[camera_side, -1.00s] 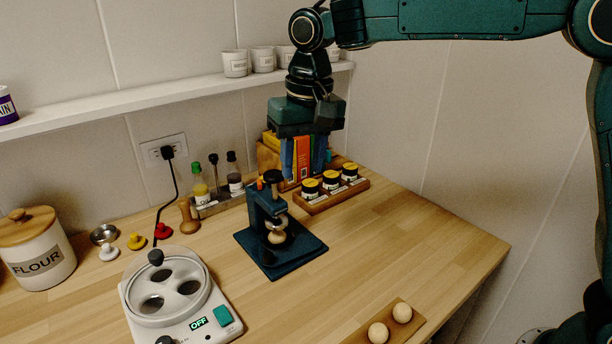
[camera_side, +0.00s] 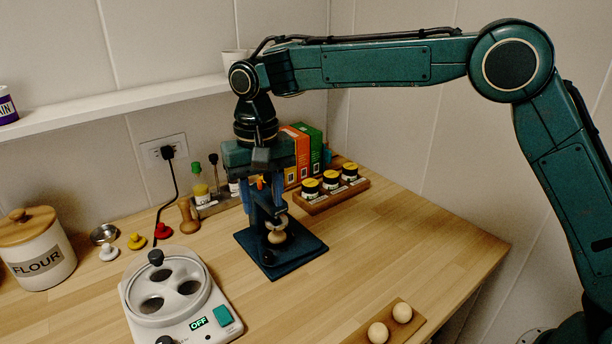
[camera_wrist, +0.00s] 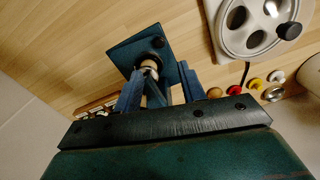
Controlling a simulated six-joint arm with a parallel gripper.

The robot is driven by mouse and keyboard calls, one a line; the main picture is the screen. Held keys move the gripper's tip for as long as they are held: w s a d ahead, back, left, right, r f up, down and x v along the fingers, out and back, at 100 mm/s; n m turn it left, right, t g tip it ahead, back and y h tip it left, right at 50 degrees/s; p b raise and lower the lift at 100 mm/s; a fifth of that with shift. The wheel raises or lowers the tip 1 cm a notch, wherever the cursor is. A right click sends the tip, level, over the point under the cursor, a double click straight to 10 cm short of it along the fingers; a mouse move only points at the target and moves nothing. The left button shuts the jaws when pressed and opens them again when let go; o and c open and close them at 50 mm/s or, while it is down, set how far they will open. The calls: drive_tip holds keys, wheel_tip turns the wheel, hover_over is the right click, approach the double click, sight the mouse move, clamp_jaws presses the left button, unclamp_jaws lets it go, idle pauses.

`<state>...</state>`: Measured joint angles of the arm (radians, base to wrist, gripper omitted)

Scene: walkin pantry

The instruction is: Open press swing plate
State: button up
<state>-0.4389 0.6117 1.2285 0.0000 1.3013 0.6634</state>
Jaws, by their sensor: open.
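The dark blue press (camera_side: 302,250) stands on the counter, its column rising from a square base. A pale round object (camera_side: 277,237) sits low at its front, under a light ring-like part. In the wrist view the press (camera_wrist: 126,50) lies straight ahead with the pale round object (camera_wrist: 150,65) on it. I cannot tell which part is the swing plate. My gripper (camera_side: 263,205) points down over the press top, and its open fingers hide the top knob. In the wrist view my gripper (camera_wrist: 161,80) has its two blue fingers apart, either side of the press's upper part.
A white cooker (camera_side: 190,318) reading OFF stands front left. Bottles (camera_side: 200,188), a wooden pestle-shaped piece (camera_side: 188,216), a rack of dark jars (camera_side: 331,190) and boxes (camera_side: 312,145) stand close behind. Two round pale balls (camera_side: 390,324) lie front right. Counter right of the press is clear.

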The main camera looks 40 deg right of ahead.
sight(268, 254)
wheel_tip(268, 254, down, 12)
drive_tip(key=shift+f, duration=0.2)
idle(0.4)
drive_tip(key=shift+c, duration=0.3)
clamp_jaws()
